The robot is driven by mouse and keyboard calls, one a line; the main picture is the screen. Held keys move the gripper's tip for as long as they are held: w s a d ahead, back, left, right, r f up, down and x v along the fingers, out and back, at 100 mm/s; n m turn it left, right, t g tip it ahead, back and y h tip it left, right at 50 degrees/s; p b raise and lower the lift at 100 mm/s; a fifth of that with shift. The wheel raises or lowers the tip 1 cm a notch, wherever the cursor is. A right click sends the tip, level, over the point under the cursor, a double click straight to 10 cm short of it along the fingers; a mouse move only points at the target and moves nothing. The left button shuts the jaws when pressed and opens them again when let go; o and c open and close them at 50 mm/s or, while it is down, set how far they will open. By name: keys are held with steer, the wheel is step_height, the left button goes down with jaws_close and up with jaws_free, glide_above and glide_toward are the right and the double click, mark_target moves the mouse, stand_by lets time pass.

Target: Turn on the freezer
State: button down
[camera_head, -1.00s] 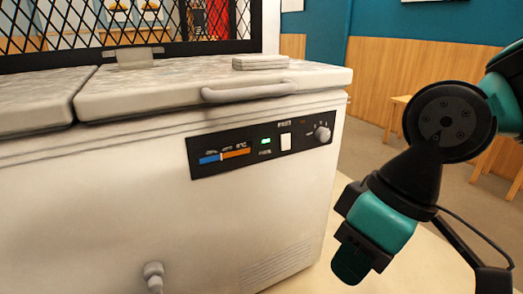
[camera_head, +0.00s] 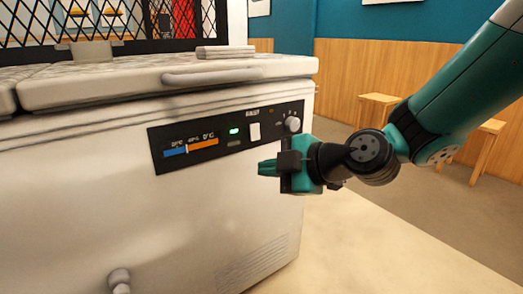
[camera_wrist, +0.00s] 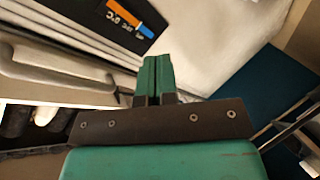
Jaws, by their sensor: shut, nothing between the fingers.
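The white chest freezer (camera_head: 200,220) fills the left and middle of the head view. Its black control panel (camera_head: 222,143) carries a blue and orange temperature strip (camera_head: 190,148), a lit green light (camera_head: 234,131), a white switch (camera_head: 254,131) and a round knob (camera_head: 292,124). My gripper (camera_head: 262,168) is shut and empty, just below the panel's right part, with its fingers pointing left. Whether it touches the freezer cannot be told. The wrist view shows the shut fingers (camera_wrist: 155,62) and part of the panel (camera_wrist: 105,15) with its strip at the top.
The freezer's lid handle (camera_head: 212,76) juts out above the panel. A small stack (camera_head: 225,51) lies on the lid. A hose fitting (camera_head: 119,278) sticks out low on the front. Wooden stools (camera_head: 378,103) stand at the back right. The floor right of the freezer is clear.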

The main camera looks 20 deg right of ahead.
mark_target(256, 139)
steer(key=w+d+n+t+h+b, duration=0.1)
steer(key=w+d+n+t+h, duration=0.1)
steer(key=w+d+t, duration=0.3)
steer(key=w+d+f+h, duration=0.1)
steer(key=d, duration=0.2)
steer(key=shift+d+t+h, duration=0.25)
steer(key=shift+t+h, duration=0.05)
steer(key=shift+h, duration=0.1)
steer(key=p+x, duration=0.5)
steer(key=x, duration=0.7)
steer(key=shift+w+a, duration=0.15)
steer(key=shift+w, duration=0.05)
steer(key=shift+x, duration=0.75)
